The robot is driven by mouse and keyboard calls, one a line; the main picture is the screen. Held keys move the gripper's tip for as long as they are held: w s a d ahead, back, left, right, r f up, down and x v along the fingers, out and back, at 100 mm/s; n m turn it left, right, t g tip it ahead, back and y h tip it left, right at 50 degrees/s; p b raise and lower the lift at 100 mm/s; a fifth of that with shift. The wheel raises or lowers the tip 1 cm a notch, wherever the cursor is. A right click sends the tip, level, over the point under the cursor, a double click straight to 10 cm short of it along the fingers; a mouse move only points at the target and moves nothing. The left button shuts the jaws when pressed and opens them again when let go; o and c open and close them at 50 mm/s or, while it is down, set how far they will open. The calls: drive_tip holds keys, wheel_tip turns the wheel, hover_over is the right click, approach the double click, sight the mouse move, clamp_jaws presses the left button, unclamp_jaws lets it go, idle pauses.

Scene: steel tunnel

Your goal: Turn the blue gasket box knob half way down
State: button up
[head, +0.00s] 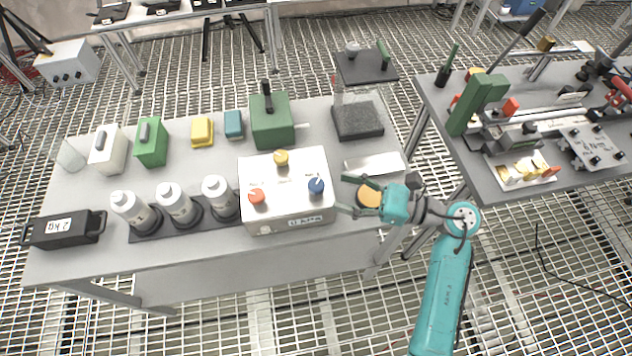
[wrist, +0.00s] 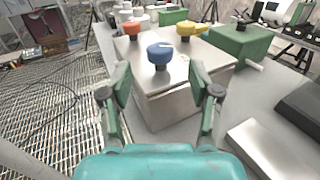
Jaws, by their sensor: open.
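The gasket box (head: 289,213) is a pale metal box on the grey table, with a red knob (head: 257,196), a yellow knob (head: 281,158) and a blue knob (head: 316,187) on its top. The blue knob is at the box's right side in the head view. My gripper (head: 347,196) is open and empty just right of the box. In the wrist view the blue knob (wrist: 160,53) stands ahead, beyond and between the spread fingers (wrist: 160,92), apart from them. The red knob (wrist: 132,30) and yellow knob (wrist: 186,29) show behind it.
White bottles (head: 177,205) in a dark holder stand left of the box. A green box (head: 271,122) stands behind it. A metal tray (head: 374,165) lies near my gripper. A dark stand (head: 357,119) is behind that. A cluttered second table (head: 505,185) is at right.

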sight(316, 184)
drive_tip(key=a, duration=0.4)
drive_tip(key=w+a, duration=0.1)
drive_tip(key=a, duration=0.1)
drive_tip(key=shift+w+a, duration=0.1)
drive_tip(key=shift+a, duration=0.2)
drive_tip(key=c, duration=1.2)
